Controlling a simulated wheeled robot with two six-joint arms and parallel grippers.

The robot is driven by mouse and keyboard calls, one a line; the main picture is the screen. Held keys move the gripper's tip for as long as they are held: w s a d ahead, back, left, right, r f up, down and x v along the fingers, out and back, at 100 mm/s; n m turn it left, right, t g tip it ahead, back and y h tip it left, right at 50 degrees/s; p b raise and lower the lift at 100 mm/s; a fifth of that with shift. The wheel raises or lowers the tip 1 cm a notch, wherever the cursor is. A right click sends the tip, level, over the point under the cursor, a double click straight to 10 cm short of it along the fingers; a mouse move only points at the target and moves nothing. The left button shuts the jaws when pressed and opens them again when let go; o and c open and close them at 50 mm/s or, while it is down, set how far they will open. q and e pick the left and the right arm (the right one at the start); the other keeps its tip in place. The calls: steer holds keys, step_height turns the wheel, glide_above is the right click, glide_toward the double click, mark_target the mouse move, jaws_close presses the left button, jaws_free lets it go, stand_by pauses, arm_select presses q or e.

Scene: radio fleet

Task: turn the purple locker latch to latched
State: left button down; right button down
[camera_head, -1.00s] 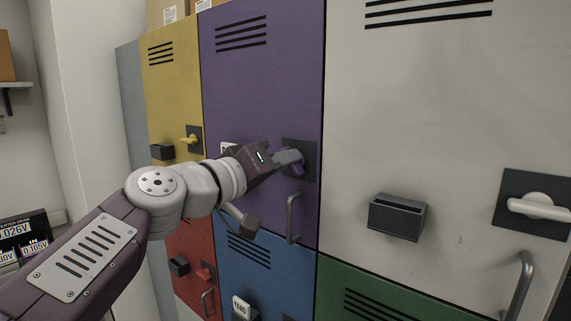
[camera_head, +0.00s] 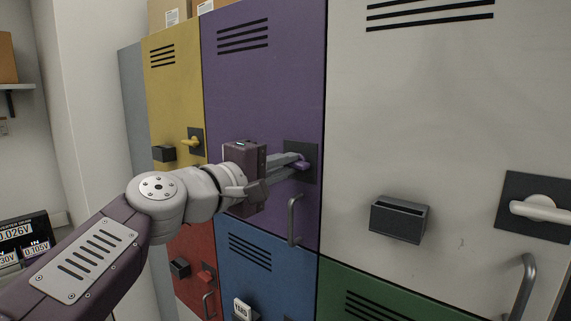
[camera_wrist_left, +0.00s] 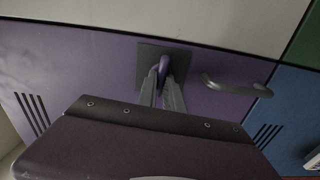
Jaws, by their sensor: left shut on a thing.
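The purple locker (camera_head: 262,85) stands in the middle of the head view, with its door shut. Its purple latch handle (camera_head: 302,163) sits on a dark square plate (camera_head: 308,149) near the door's right edge. The handle lies about level in the head view, and my fingers partly cover it. My left gripper (camera_head: 291,165) is shut on the handle. The left wrist view also shows the latch handle (camera_wrist_left: 164,62) between the two fingertips (camera_wrist_left: 163,78). My right gripper is not in view.
A grey door pull (camera_head: 294,220) juts out just below the latch. A yellow locker (camera_head: 175,85) is on the left, a white one (camera_head: 440,110) on the right. Red, blue (camera_head: 250,285) and green (camera_head: 400,302) lockers are below. Dark card holders stick out from several doors.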

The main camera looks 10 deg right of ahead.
arm_select(q)
steer(key=shift+n, duration=0.5)
steer(key=c, duration=1.5)
jaws_free()
steer(key=b+v, duration=0.3)
steer(key=v, duration=0.6)
steer(key=shift+b, duration=0.4)
